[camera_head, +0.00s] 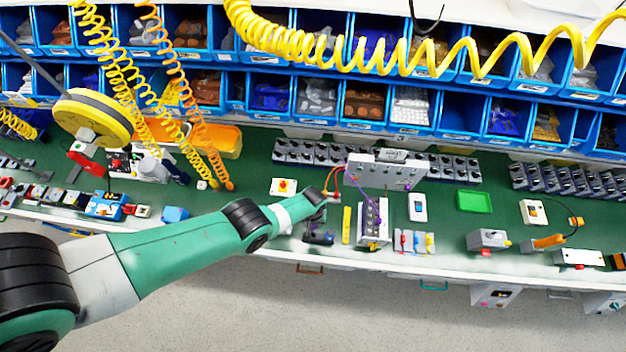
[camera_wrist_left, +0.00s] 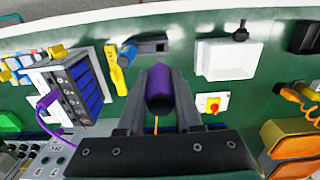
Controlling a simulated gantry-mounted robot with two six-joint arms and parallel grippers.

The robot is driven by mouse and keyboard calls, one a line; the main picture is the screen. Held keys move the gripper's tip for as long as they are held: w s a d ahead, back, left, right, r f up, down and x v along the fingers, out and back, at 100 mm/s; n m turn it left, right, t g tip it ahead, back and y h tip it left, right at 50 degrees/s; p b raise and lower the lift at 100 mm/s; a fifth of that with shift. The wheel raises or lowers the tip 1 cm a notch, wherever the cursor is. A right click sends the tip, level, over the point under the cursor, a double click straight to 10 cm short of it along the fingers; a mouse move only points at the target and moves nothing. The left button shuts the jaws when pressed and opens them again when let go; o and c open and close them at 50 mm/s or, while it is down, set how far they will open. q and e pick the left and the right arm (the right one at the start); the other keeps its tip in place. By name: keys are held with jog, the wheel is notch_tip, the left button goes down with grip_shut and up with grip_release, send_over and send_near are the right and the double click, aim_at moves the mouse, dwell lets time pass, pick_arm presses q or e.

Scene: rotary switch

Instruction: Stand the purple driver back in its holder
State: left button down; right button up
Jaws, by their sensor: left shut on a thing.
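My left gripper (camera_head: 318,208) is over the bench, left of the white terminal unit. In the left wrist view its two fingers (camera_wrist_left: 160,84) are shut on the purple driver (camera_wrist_left: 160,92), seen nearly end-on with a dark round end. The driver cannot be made out in the head view. A small grey block with a dark face (camera_wrist_left: 153,46) lies just beyond the fingertips in the wrist view; it may be the holder, but I cannot tell. My right gripper is not in view.
A yellow tool (camera_wrist_left: 122,60) and a terminal block with purple wire (camera_wrist_left: 75,90) are beside the gripper. A white tray (camera_wrist_left: 228,62) and a red-knobbed switch (camera_wrist_left: 212,103) are on its other side. Orange bins (camera_wrist_left: 292,137) are near. Blue bins (camera_head: 365,104) line the back.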

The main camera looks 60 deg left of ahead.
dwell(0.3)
pick_arm(q)
notch_tip(320, 180, down, 6)
jog(key=b, duration=0.6)
jog(key=shift+f, duration=0.1)
dwell(0.6)
notch_tip(320, 180, down, 7)
jog(key=b, duration=0.7)
dwell(1.2)
jog(key=c, duration=0.5)
grip_release()
notch_tip(320, 180, up, 12)
jog(key=p, duration=1.1)
jog(key=shift+p, duration=0.4)
jog(key=shift+f, duration=0.1)
